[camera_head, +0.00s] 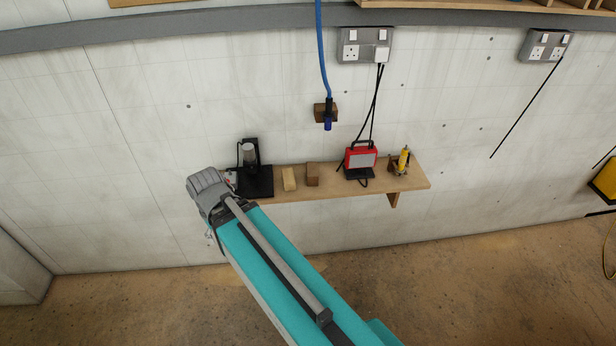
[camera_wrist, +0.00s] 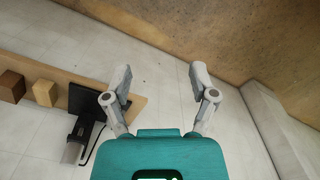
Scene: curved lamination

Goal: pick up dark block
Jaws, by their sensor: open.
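The dark block (camera_head: 312,174) is a brown wooden block standing on the wall shelf, just right of a paler wooden block (camera_head: 289,179). In the wrist view the dark block (camera_wrist: 11,86) is at the far left edge, partly cut off, with the paler block (camera_wrist: 45,93) beside it. My gripper (camera_wrist: 160,77) is open, with nothing between its fingers. It is off the shelf's left end, well away from the dark block. In the head view my arm hides most of the gripper.
On the shelf (camera_head: 415,182), a black stand (camera_head: 257,182) with a grey cylinder is left of the blocks. A red lamp (camera_head: 361,156) and a yellow tool (camera_head: 403,160) are to the right. A blue hose (camera_head: 322,50) and black cables hang above.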

